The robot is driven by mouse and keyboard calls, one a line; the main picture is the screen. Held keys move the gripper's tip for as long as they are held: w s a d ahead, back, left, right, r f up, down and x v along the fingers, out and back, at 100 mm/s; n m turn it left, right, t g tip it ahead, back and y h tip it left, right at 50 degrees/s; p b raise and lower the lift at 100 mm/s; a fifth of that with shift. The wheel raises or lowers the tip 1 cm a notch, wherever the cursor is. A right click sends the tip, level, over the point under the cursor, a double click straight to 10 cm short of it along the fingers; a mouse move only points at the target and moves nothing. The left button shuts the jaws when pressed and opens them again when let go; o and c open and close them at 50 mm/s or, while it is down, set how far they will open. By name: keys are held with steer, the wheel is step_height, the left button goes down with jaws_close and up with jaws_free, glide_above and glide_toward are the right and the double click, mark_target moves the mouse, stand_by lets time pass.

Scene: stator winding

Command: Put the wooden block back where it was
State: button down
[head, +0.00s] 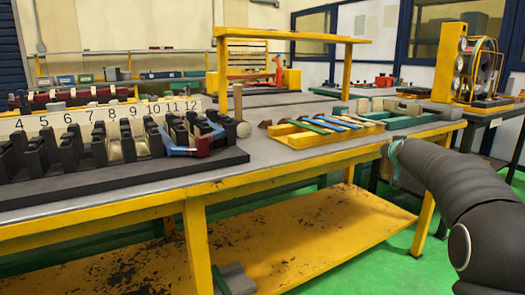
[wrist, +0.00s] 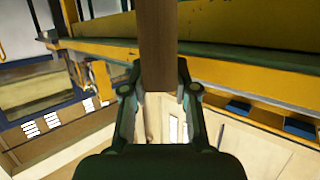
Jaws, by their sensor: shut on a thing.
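The wooden block (wrist: 158,45) is a long brown piece in the wrist view, running from the top edge down between my fingertips. My gripper (wrist: 159,88) is shut on it, with one finger on each side. In the head view my gripper (head: 393,155) shows only as a small teal part at the end of my black arm. It is beside the front edge of the yellow workbench (head: 290,166), near its right end. I cannot make out the held block in the head view.
A black slotted fixture (head: 120,180) with numbered positions fills the bench's left. An upright wooden handle (head: 238,103) and a white ball-like thing (head: 243,129) stand beside it. A yellow rack (head: 300,138) with coloured strips and a green tray (head: 405,122) lie right. Bare grey bench top lies between.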

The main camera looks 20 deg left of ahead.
steer(key=s+a+r+n+y, duration=0.1)
steer(key=a+r, duration=0.1)
steer(key=r, duration=0.5)
steer(key=s+a+r+n+y, duration=0.1)
steer(key=s+a+r, duration=0.1)
steer(key=r, duration=0.4)
steer(key=s+a+r+n+g+y, duration=0.2)
steer(key=s+a+r+y, duration=0.15)
steer(key=a, duration=0.35)
steer(key=s+a+r+n+g+y, duration=0.1)
steer(key=s+a+r+n+y, duration=0.15)
steer(key=s+a, duration=0.35)
steer(key=s+a+r+n+g+y, duration=0.2)
steer(key=s+a+r, duration=0.1)
steer(key=a, duration=0.5)
steer(key=shift+s+a+f+b, duration=0.2)
steer(key=shift+a+f+b, duration=0.1)
steer(key=shift+a+f, duration=1.55)
steer(key=shift+s+a+f+b, duration=0.3)
steer(key=shift+a+f, duration=1.4)
steer(key=shift+a, duration=0.35)
steer(key=shift+s+a+f+b, duration=0.15)
steer(key=shift+a+f+b, duration=0.15)
steer(key=shift+a+f, duration=1.55)
steer(key=shift+a, duration=0.1)
steer(key=shift+f, duration=0.1)
steer(key=c, duration=0.9)
jaws_free()
